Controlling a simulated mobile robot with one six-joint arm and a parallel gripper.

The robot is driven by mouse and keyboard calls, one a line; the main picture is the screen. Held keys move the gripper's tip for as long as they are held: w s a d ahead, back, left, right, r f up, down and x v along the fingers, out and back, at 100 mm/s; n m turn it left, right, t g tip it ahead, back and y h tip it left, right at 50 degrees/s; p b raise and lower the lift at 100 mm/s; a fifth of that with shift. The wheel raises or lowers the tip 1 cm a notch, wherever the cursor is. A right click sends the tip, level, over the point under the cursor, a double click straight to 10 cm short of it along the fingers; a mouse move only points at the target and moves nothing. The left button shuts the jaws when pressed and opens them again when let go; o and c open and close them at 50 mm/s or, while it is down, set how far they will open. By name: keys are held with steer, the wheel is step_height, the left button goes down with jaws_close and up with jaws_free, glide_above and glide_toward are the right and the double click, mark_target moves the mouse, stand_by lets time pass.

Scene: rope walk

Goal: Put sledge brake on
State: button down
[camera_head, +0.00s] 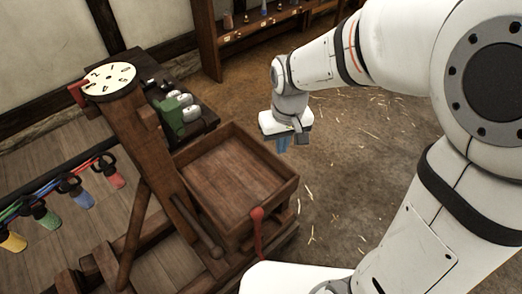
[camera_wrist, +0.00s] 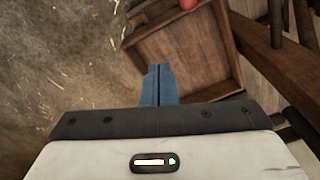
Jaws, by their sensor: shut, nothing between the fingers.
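The wooden sledge carries an empty open box (camera_head: 285,190) beside a tall post. A lever with a red grip (camera_head: 257,228), which looks like the brake, stands roughly upright at the box's near corner. Its red knob (camera_wrist: 188,4) shows cut off at the top edge of the wrist view. My gripper (camera_head: 283,147) is above the floor beyond the box's far right side, apart from the lever. Its blue fingers (camera_wrist: 158,85) are together and empty, with the box behind them in the wrist view. The lower part of the lever is partly hidden.
A numbered dial (camera_head: 109,80) tops the post. A green machine (camera_head: 178,115) stands behind it. Coloured bobbins (camera_head: 75,193) hang on strands at the left. A wooden shelf (camera_head: 250,35) stands at the back. The straw-strewn floor (camera_head: 340,150) right of the box is clear.

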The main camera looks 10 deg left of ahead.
steer(key=a+f+n+g+b, duration=0.1)
steer(key=a+f+n+b, duration=0.1)
steer(key=a+f, duration=0.8)
step_height(320, 180, down, 3)
steer(key=shift+w+f+n+h+b, duration=0.1)
steer(key=shift+w+n+h+b, duration=0.2)
steer(key=shift+b, duration=0.45)
steer(key=shift+a+f, duration=0.1)
steer(key=s+d+f, duration=0.1)
steer(key=s+f, duration=0.1)
steer(key=f, duration=0.3)
steer(key=s+d+f+b, duration=0.1)
steer(key=s+f, duration=0.1)
steer(key=f, duration=0.3)
steer(key=shift+d+f, duration=0.25)
steer(key=shift+w, duration=0.1)
